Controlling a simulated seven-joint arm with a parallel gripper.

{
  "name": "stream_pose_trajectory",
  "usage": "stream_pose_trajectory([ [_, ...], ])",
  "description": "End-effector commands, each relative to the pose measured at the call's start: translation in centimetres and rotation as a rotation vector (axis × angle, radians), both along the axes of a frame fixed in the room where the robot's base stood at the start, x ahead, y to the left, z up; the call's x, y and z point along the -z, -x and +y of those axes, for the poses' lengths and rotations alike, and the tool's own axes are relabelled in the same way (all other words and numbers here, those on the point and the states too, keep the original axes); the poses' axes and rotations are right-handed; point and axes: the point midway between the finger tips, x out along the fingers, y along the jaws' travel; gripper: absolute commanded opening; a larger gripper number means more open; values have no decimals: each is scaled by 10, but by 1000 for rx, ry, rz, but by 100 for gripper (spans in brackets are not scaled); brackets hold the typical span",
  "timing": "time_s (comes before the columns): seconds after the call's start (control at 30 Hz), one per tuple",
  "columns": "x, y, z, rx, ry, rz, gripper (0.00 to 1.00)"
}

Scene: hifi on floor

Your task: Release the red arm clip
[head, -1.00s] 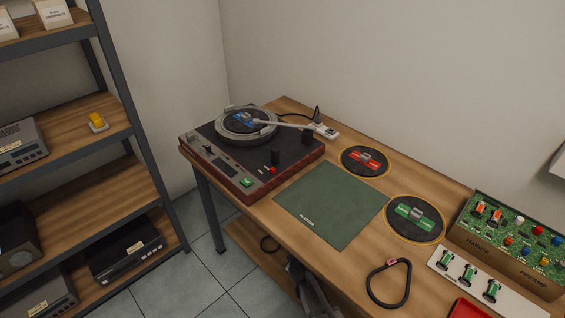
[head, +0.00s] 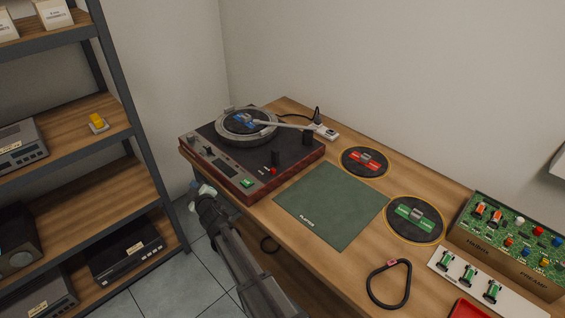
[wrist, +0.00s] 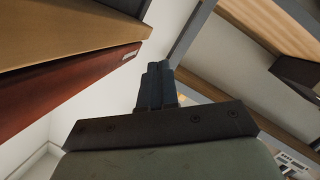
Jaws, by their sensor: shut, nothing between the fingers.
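The record player (head: 225,160) stands at the far left end of the bench with its tonearm (head: 285,124) lying across toward the blue-labelled record (head: 241,122). My gripper (head: 201,190) is beyond the bench's front edge, in front of and apart from the player. In the wrist view my gripper's fingers (wrist: 157,82) are together and empty. The clip is not visible there.
A green mat (head: 330,203) lies right of the player. A black loop (head: 377,299) and circuit board (head: 520,238) are further right. A shelf rack (head: 131,115) stands left of my gripper.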

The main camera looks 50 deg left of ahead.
Motion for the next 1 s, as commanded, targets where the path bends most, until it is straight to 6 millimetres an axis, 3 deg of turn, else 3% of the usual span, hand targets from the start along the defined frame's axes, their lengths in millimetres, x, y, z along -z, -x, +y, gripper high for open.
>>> stream_pose_trajectory([
  [0.1,-47,-7,12,13,-66,48,0],
  [0.37,-142,-43,23,66,-199,178,0],
  [0.43,-165,-65,22,99,-224,220,0],
  [0.5,-182,-101,16,151,-236,265,0],
  [0.77,-195,-221,-20,327,-198,389,0],
  [1.0,-204,-320,-66,461,-160,510,0],
])
